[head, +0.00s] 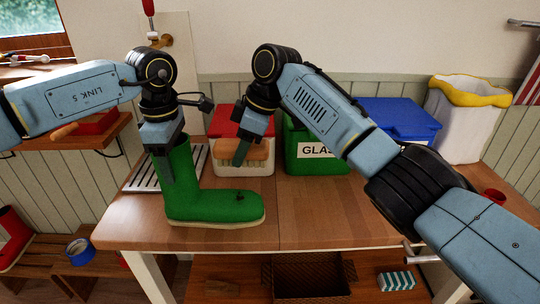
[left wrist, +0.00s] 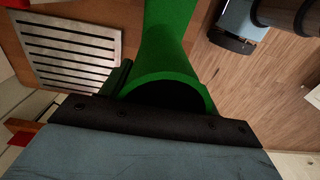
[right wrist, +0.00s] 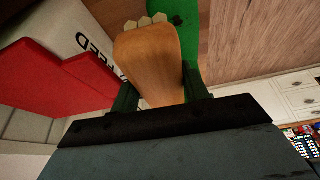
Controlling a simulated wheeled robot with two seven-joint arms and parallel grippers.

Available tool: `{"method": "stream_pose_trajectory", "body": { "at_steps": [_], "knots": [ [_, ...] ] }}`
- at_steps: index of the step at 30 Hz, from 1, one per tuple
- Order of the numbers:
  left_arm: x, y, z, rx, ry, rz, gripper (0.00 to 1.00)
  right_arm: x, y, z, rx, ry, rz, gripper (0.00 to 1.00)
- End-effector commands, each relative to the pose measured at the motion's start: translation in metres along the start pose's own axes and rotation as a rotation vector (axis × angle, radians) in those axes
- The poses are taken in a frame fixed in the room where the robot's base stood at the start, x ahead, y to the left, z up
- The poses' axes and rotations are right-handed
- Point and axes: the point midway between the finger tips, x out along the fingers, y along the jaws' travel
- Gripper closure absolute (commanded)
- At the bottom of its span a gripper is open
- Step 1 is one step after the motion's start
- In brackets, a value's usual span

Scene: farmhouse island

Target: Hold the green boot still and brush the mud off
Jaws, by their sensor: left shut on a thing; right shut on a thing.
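The green boot (head: 200,200) stands upright on the wooden island top, its toe pointing right. A dark mud spot (head: 241,196) shows on its toe and also in the right wrist view (right wrist: 178,20). My left gripper (head: 168,160) is shut on the boot's upper shaft; the open top of the boot (left wrist: 172,82) lies between its fingers in the left wrist view. My right gripper (head: 243,148) is shut on a wooden-backed brush (head: 257,151), also in the right wrist view (right wrist: 150,60) with pale bristles at its far end. The brush is above the toe, apparently clear of it.
A slatted metal rack (head: 143,175) lies left behind the boot. A red-lidded white bin (head: 228,164), a green bin marked glass (head: 297,165) and a blue-lidded bin (head: 400,112) stand behind. The island top (head: 320,215) is bare right of the boot.

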Motion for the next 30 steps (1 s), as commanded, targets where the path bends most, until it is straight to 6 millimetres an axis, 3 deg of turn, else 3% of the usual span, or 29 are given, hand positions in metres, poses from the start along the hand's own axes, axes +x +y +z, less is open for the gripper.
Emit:
{"method": "stream_pose_trajectory", "body": {
  "at_steps": [8,30],
  "knots": [
    [0.0,0.0,0.0,-0.001,0.0,0.0,0.89,0.003,-0.003,-0.012,-0.069,-0.001,-0.029,0.73],
    [0.0,0.0,0.0,-0.001,0.0,0.0,0.89,0.06,-0.003,0.012,-0.067,-0.002,-0.029,0.73]
  ]
}}
